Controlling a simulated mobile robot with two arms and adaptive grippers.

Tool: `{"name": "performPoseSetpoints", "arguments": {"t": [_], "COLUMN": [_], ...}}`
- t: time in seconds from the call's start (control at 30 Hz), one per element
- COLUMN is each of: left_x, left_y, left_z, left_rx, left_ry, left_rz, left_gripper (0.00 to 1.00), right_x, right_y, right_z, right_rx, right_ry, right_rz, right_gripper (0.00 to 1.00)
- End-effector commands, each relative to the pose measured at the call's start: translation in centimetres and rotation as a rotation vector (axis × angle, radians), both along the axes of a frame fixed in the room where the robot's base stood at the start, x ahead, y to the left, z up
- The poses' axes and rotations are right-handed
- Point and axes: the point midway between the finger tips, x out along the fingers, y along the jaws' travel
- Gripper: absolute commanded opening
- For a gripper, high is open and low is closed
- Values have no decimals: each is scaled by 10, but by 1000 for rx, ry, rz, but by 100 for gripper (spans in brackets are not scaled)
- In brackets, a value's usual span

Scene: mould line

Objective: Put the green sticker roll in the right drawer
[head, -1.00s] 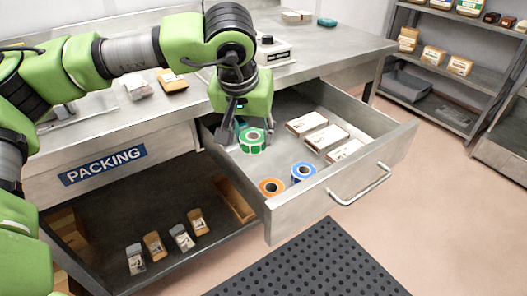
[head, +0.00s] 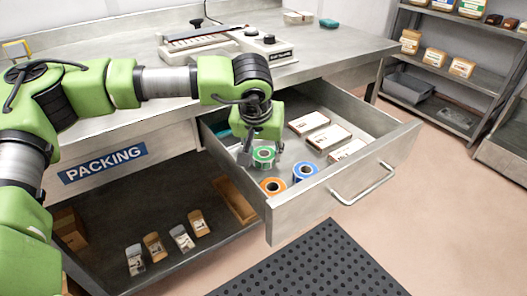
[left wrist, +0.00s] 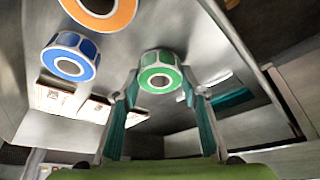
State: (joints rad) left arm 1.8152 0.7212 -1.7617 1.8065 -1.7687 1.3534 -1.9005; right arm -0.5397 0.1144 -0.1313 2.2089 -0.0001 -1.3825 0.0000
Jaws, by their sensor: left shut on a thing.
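The green sticker roll (head: 263,157) is inside the open right drawer (head: 340,191), near its front left part. My left gripper (head: 259,155) points down into the drawer and is shut on the roll. In the left wrist view the green roll (left wrist: 160,72) sits between the two fingertips (left wrist: 160,80). I cannot tell whether it touches the drawer floor. My right gripper is in neither view.
An orange roll (head: 272,187) and a blue roll (head: 305,172) stand close by in the drawer. Several white-topped boxes (head: 328,137) lie on its right side, and a teal item (head: 222,130) at its left. A sealing machine (head: 250,42) stands on the bench.

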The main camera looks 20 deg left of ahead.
Motion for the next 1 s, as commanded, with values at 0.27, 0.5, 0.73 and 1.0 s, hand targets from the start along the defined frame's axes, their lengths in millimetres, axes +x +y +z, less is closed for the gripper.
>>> {"name": "performPoseSetpoints", "arguments": {"t": [0.27, 0.5, 0.73, 1.0], "left_x": [0, 0, 0, -20], "left_y": [0, 0, 0, -3], "left_z": [-2, -2, 2, 53], "left_rx": [0, 1, 0, -1], "left_ry": [0, 0, 0, -4], "left_rz": [0, 0, 0, -3], "left_gripper": [55, 56, 56, 56], "right_x": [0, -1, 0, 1], "right_y": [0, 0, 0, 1], "right_z": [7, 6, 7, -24], "right_rx": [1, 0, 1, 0], "right_ry": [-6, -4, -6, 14], "right_rz": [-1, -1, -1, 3], "right_gripper": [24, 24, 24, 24]}}
